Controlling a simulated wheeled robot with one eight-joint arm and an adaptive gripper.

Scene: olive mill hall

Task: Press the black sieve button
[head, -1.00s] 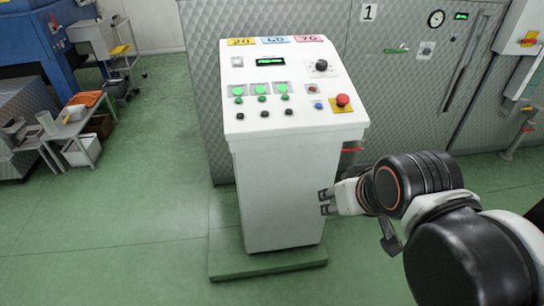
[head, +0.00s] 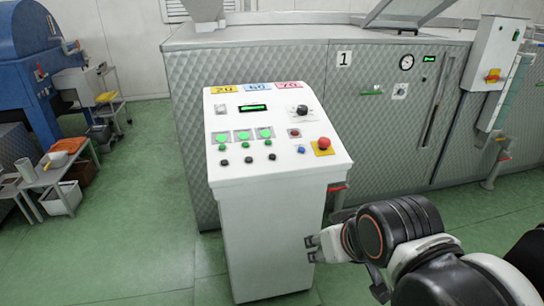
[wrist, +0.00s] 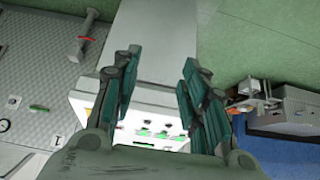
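A white control console (head: 262,235) stands in the middle of the head view with a sloped button panel. Three black buttons, the left (head: 224,162), the middle (head: 248,160) and the right (head: 271,157), sit in a row below green buttons. Their labels are too small to read, so I cannot tell which is the sieve button. My gripper (head: 311,249) is at the console's lower right side, below panel height. In the wrist view its fingers (wrist: 160,58) are spread and empty, with the panel (wrist: 150,135) appearing upside down between and behind them.
The panel also has a red mushroom button (head: 323,144) on yellow, a blue button (head: 301,150), a black knob (head: 302,110) and a lit display (head: 253,107). A quilted metal machine (head: 390,130) stands close behind. Green floor is free to the left, before a low table (head: 50,178).

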